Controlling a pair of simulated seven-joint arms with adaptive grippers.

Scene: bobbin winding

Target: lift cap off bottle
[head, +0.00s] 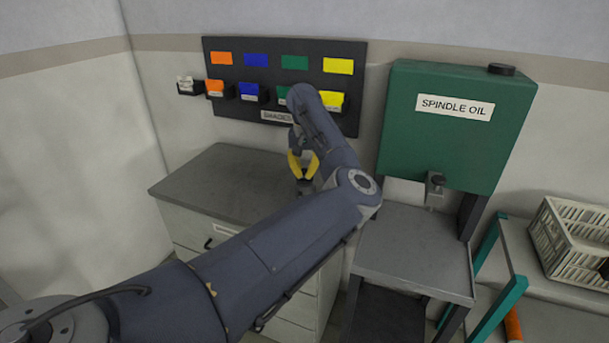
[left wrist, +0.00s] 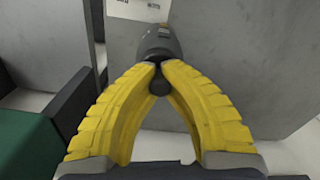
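My left gripper (head: 303,166) has yellow fingers and is above the grey cabinet top, pointing down. In the left wrist view its fingertips (left wrist: 160,68) come together on a small dark round knob (left wrist: 159,86), which looks like the cap. A dark grey body (left wrist: 157,42), which looks like the bottle, extends beyond the fingertips. In the head view a dark piece (head: 305,187) shows just under the fingers. The fingers hide part of the cap, and I cannot tell whether cap and bottle are apart. My right gripper is not in view.
The cabinet top (head: 205,185) is clear left of the gripper. A dark wall board (head: 222,72) with coloured bins stands behind it. A green spindle oil tank (head: 445,150) stands right, above a grey stand (head: 420,250). A white crate (head: 575,240) is at far right.

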